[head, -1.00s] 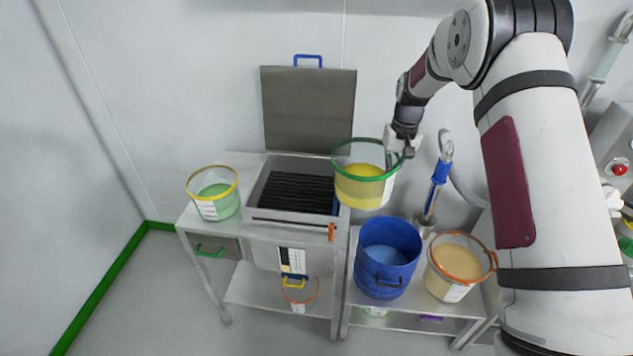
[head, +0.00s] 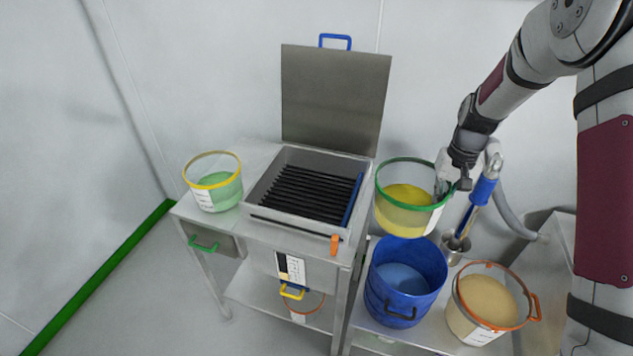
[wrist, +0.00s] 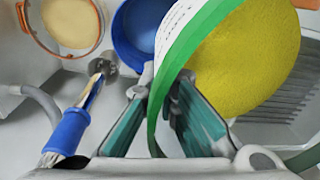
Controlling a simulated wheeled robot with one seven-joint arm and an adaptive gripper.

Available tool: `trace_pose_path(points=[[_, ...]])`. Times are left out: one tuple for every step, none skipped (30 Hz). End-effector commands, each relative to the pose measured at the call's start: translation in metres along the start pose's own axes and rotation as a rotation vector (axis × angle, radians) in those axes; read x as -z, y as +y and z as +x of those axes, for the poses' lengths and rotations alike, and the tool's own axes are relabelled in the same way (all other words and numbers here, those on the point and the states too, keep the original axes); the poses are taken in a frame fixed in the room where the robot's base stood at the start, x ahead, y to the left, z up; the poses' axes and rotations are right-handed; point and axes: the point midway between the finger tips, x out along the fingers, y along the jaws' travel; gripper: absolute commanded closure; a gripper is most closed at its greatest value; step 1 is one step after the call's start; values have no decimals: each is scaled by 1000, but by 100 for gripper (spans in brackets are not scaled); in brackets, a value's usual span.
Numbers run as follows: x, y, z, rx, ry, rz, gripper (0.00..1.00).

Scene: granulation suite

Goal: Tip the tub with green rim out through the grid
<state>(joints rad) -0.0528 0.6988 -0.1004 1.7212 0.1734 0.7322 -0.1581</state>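The tub with green rim (head: 405,210) is clear-walled and holds yellow powder. It hangs upright in the air, right of the grid and above the blue drum. My gripper (head: 453,186) is shut on its rim at the right side. In the wrist view the two fingers (wrist: 168,115) pinch the green rim, with the yellow powder (wrist: 245,62) beyond. The grid (head: 305,194) is a set of black bars inside a steel hopper (head: 262,213), whose lid (head: 333,100) stands open behind it.
A yellow-rimmed tub (head: 213,180) of green powder stands left of the hopper. A blue drum (head: 402,285) and an orange-rimmed tub (head: 487,303) stand on the lower bench at right. A blue-handled tool (head: 483,192) stands behind them. The space above the grid is clear.

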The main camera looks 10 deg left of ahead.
Motion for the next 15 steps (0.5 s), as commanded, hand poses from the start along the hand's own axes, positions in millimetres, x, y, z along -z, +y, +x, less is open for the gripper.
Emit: trace_pose_path(points=[[5,1,16,0,-1,0,100],[4,1,22,0,0,0,100],[1,2,29,-1,-1,0,100],[-2,2,33,-1,-1,1,100],[-6,2,36,-1,-1,2,100],[-12,2,38,-2,-1,2,100],[-17,2,38,-2,0,2,100],[-22,2,37,-2,0,3,100],[-31,2,34,-2,0,3,100],[-37,2,31,-2,0,3,100],[-44,2,27,-2,0,3,100],[-53,2,21,-2,2,3,100],[-59,2,17,-3,2,4,100],[-65,2,13,-3,1,4,100],[-72,1,8,-3,1,4,100]])
